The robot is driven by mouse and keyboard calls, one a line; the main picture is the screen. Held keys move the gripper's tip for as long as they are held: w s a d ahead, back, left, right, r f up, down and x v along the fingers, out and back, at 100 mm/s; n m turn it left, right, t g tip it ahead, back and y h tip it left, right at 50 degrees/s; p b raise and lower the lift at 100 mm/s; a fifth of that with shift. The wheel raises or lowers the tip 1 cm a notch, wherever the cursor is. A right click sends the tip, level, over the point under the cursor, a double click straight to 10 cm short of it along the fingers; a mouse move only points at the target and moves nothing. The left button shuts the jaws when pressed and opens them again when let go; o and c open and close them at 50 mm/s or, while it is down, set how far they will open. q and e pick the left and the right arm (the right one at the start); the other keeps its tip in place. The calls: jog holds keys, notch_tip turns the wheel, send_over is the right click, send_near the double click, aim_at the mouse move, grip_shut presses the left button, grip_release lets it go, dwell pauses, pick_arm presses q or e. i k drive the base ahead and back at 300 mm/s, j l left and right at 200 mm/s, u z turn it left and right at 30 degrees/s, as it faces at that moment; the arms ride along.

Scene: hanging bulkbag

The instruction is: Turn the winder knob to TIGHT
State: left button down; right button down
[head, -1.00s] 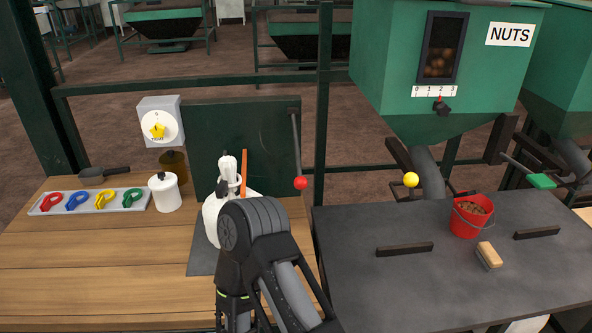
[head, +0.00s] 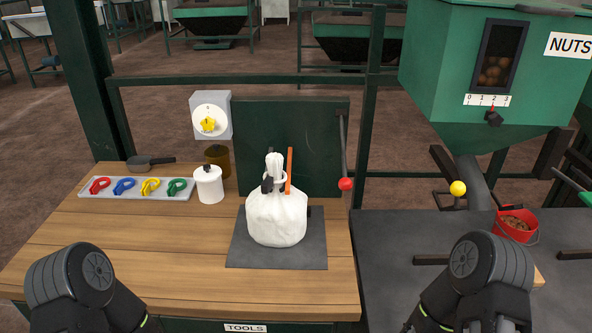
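The winder knob (head: 208,125) is yellow and sits on a round white dial on a grey box, at the back left of the wooden bench. The lettering on the dial is too small to read surely. A white tied bag (head: 277,216) stands on a dark mat on the bench, with black clip-like parts and an orange stick at its neck. Only links of my two arms show, at the bottom left and bottom right; both grippers are out of view. No part of my arms touches the knob.
A tray (head: 137,195) of coloured clips, a white jar (head: 209,184) and a scoop (head: 139,163) lie near the box. A lever with a red ball (head: 345,184) is right of the bag. The front of the bench is clear.

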aim_at(207, 124)
jog(key=k+j+z, duration=0.2)
jog(key=j, duration=0.2)
jog(key=k+j+z, duration=0.2)
jog(key=j, duration=0.2)
jog(key=k+j+z, duration=0.2)
jog(key=j, duration=0.15)
